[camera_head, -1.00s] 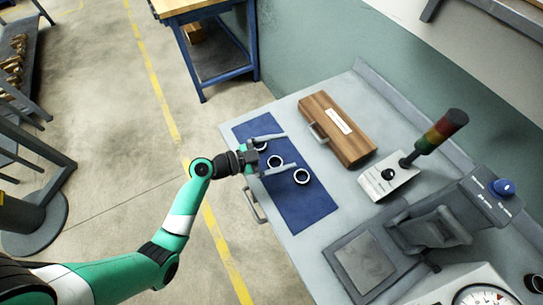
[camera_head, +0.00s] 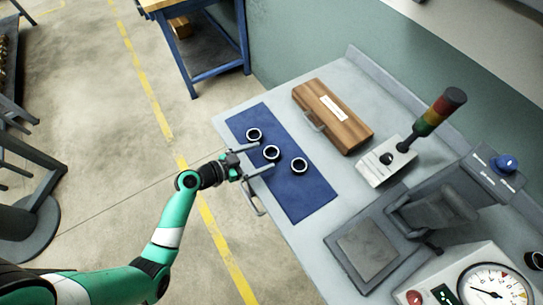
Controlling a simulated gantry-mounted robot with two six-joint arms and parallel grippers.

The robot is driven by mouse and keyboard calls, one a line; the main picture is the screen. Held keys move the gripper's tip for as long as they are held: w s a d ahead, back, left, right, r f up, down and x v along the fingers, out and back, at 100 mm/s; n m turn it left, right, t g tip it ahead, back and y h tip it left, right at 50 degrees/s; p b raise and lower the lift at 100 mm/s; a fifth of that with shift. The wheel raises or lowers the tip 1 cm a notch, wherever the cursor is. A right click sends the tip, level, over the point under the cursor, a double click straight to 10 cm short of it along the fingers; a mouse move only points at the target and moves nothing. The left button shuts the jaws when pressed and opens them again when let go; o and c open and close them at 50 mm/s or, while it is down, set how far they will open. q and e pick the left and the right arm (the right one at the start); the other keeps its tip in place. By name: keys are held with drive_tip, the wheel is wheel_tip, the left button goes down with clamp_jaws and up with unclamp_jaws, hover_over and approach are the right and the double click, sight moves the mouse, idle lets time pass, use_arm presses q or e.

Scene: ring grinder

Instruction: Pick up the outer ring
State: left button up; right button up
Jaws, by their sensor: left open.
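Three small pale rings with dark centres lie in a slanted row on a blue mat (camera_head: 305,200): the far-left ring (camera_head: 248,135), the middle ring (camera_head: 265,155) and the right ring (camera_head: 293,168). Which is the outer ring I cannot tell. My left gripper (camera_head: 262,157) is open and empty at the mat's left edge, its two fingers pointing right toward the middle ring. Whether it is level with the rings or above them is unclear. My right gripper is not in view.
A wooden case (camera_head: 350,125) with a handle stands behind the mat. A control box (camera_head: 376,172) with a signal tower (camera_head: 437,112) and a grey machine (camera_head: 362,249) stand to the right. A dial gauge box (camera_head: 430,290) is at the lower right.

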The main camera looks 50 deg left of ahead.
sight(277, 151)
use_arm(q)
drive_tip(key=b+x, duration=0.1)
drive_tip(key=x, duration=0.4)
drive_tip(key=shift+w+f, duration=0.1)
drive_tip(key=shift+w, duration=0.05)
drive_tip(key=c, duration=1.6)
